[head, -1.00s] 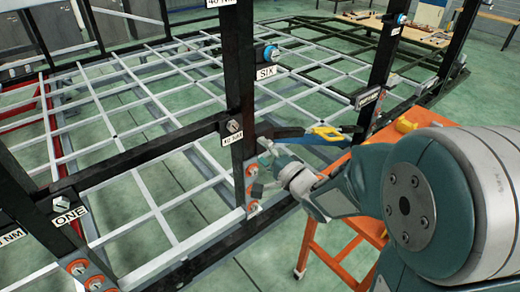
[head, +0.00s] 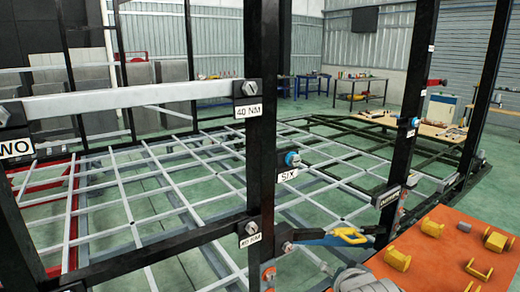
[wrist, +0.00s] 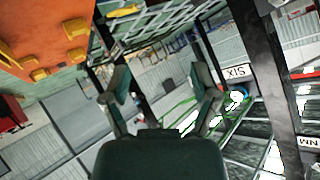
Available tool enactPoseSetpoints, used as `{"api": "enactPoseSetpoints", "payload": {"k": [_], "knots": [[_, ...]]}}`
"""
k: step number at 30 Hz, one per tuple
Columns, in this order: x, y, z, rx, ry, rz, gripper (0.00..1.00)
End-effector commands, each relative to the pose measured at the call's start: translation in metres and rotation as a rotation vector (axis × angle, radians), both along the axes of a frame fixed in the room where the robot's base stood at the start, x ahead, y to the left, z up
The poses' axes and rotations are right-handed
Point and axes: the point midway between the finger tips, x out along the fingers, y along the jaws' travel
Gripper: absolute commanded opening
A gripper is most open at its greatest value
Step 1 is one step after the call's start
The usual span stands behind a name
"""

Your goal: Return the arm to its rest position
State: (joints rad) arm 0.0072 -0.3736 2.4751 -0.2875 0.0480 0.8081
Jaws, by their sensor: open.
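My gripper (wrist: 165,88) shows in the wrist view with its two dark fingers spread apart and nothing between them. Past the fingers are the black posts and the grey wall.
The chassis (head: 262,130) has black posts and a pale grid floor. An orange table (head: 440,255) with several yellow pieces stands at the lower right. A yellow-and-blue tool (head: 345,237) lies beside a post. Green floor shows between the bars.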

Motion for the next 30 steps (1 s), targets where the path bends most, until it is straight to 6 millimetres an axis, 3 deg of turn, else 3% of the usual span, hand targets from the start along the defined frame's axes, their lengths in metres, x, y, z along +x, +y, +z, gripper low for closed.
{"api": "enactPoseSetpoints", "payload": {"k": [9, 15, 19, 30], "knots": [[-0.102, -0.006, 0.002, -0.265, 0.330, 0.192, 0.77], [-0.151, 0.003, -0.001, -0.332, 0.468, 0.363, 0.77], [-0.162, 0.006, -0.002, -0.343, 0.496, 0.404, 0.77], [-0.161, 0.006, -0.003, -0.344, 0.497, 0.404, 0.77]]}}
